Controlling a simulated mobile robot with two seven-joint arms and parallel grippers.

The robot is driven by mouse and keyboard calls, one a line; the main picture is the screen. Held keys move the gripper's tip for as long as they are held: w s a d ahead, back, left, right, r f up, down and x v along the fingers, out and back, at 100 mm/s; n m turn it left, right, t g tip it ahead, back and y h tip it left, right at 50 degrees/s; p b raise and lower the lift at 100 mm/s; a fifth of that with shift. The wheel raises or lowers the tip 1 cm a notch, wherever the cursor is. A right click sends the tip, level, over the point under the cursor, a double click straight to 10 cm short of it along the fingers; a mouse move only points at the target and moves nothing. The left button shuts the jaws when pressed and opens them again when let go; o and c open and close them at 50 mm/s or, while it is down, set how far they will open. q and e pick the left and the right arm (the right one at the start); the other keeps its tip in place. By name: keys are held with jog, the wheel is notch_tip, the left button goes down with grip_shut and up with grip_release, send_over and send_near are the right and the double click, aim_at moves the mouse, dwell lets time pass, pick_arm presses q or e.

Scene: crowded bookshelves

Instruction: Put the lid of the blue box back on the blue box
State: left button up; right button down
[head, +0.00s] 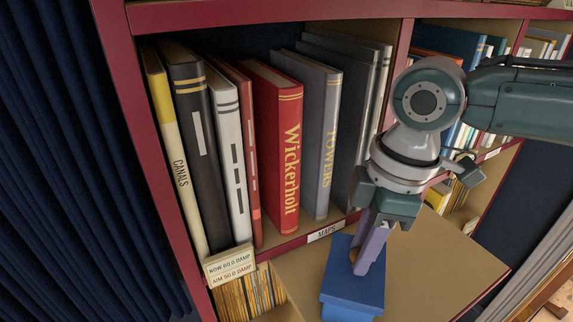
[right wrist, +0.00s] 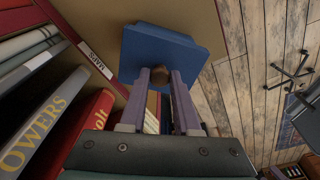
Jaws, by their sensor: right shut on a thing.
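My right gripper (head: 368,258) comes down from the upper right in the head view. Its purple fingers are shut on the small brown knob (right wrist: 153,76) of the blue lid (right wrist: 165,46), as the right wrist view shows. The flat blue lid also shows in the head view (head: 338,262), under the fingertips. A narrower blue part below its front edge looks like the blue box (head: 350,313), mostly hidden by the lid. I cannot tell whether the lid rests on the box or hovers just above it. My left gripper is out of view.
The blue pieces are over a tan board (head: 435,250) in front of the shelf label "MAPS" (head: 326,232). Upright books, such as the red "Wickerholt" (head: 278,150), fill the shelf behind. A card sign (head: 230,266) stands at the shelf's left edge. Bare board lies to the right.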

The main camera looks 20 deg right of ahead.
jog(key=shift+f, duration=0.1)
dwell(0.3)
jog(key=c, duration=0.6)
grip_release()
jog(key=shift+o, duration=0.2)
notch_tip(320, 180, up, 4)
jog(key=p, duration=0.4)
notch_tip(320, 180, up, 3)
jog(key=p, duration=0.4)
